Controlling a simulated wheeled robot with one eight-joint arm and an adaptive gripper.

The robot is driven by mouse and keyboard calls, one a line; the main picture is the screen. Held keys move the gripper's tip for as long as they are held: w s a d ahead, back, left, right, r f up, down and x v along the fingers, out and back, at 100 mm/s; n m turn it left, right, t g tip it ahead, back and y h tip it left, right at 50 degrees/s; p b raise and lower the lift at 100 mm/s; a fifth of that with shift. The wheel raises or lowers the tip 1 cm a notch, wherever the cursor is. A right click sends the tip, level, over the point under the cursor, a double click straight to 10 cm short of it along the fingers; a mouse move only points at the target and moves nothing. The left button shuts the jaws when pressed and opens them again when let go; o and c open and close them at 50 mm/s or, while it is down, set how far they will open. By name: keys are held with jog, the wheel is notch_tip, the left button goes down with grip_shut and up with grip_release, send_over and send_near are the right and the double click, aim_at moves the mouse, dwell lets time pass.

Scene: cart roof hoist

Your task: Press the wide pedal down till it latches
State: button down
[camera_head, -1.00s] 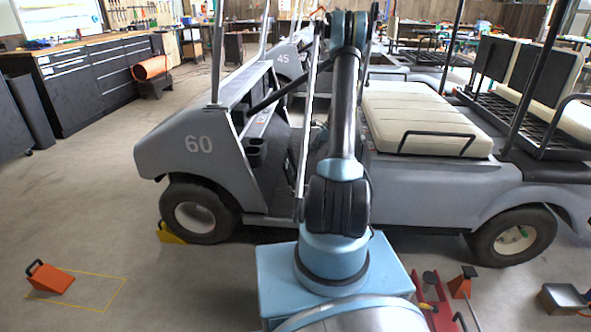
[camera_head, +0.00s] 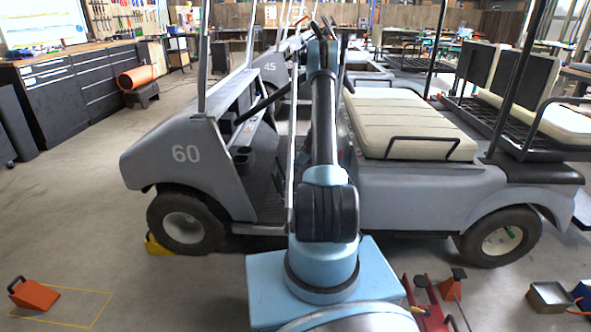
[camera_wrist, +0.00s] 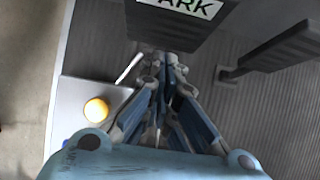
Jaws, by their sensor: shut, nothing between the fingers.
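In the head view, my arm reaches into the grey cart (camera_head: 420,185) numbered 60, and the arm and bodywork hide the pedals and gripper there.
A yellow chock (camera_head: 158,246) is at the cart's front wheel. An orange chock (camera_head: 36,295) lies on open floor at left. A red jack (camera_head: 430,308) is at lower right.

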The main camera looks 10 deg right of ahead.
aim_at(279, 182)
jog(key=shift+w+a+f, duration=0.15)
jog(key=shift+a, duration=0.45)
jog(key=shift+w+a+f, duration=0.1)
jog(key=shift+w+a, duration=0.1)
jog(key=shift+a, duration=0.4)
jog(key=shift+w+a+f, duration=0.15)
jog(key=shift+a, duration=0.45)
